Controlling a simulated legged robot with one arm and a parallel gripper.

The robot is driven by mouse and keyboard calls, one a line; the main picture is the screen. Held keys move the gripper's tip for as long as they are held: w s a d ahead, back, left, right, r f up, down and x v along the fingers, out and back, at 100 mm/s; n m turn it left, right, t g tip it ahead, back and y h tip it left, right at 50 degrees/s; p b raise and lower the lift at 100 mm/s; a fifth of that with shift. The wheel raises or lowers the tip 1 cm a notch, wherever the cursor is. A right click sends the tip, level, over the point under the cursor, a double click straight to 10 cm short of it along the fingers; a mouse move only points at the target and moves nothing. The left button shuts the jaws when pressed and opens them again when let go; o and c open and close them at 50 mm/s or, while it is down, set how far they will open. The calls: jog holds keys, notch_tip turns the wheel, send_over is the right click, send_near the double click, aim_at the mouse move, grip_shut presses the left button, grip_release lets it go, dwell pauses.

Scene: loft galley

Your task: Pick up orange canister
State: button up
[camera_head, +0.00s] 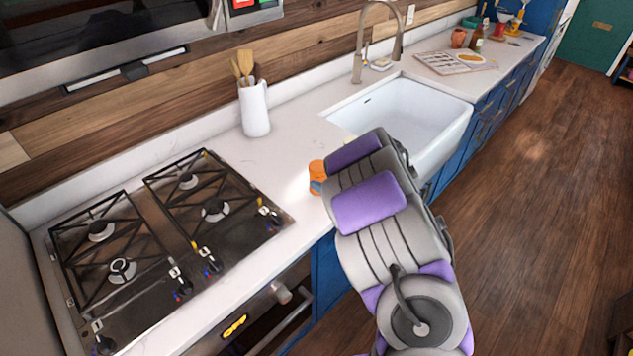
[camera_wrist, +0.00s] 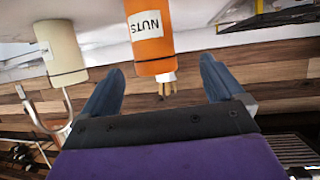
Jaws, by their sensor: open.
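The orange canister (camera_head: 317,178) stands on the white counter between the stove and the sink, partly hidden behind my arm. In the wrist view, which is upside down, the orange canister (camera_wrist: 150,38) has a white label reading NUTS and a dark band. My gripper (camera_wrist: 162,66) is open, its two dark blue fingers apart. The canister appears between the fingers in the picture, but I cannot tell whether it is within their reach. No contact shows. My gripper's fingers are hidden by my arm in the head view.
A cream canister (camera_wrist: 61,52) stands beside the orange one in the wrist view. A white jug (camera_head: 254,110) with wooden utensils stands near the wall. The gas stove (camera_head: 160,225) is left; the white sink (camera_head: 405,115) and tap (camera_head: 378,35) are right.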

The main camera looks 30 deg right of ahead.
aim_at(326, 175)
jog(key=shift+x, duration=0.8)
jog(key=shift+w+f, duration=0.2)
jog(key=shift+w, duration=0.15)
jog(key=shift+w+d+f, duration=0.2)
jog(key=shift+w+d, duration=0.05)
jog(key=shift+d, duration=0.25)
jog(key=shift+w+d+f+b, duration=0.1)
jog(key=shift+w+f+b, duration=0.1)
jog(key=shift+b, duration=0.2)
jog(key=w, duration=0.1)
jog(key=w+a+f+b, duration=0.1)
jog(key=w+a, duration=0.1)
jog(key=w, duration=0.1)
jog(key=shift+w+f+b, duration=0.1)
jog(key=shift+f+b, duration=0.15)
jog(key=shift+b, duration=0.05)
jog(key=shift+d, duration=0.1)
jog(key=shift+d+f, duration=0.1)
jog(key=shift+d, duration=0.3)
jog(key=c, duration=0.5)
jog(key=shift+a, duration=0.35)
jog(key=c, duration=0.6)
jog(key=shift+c, duration=0.5)
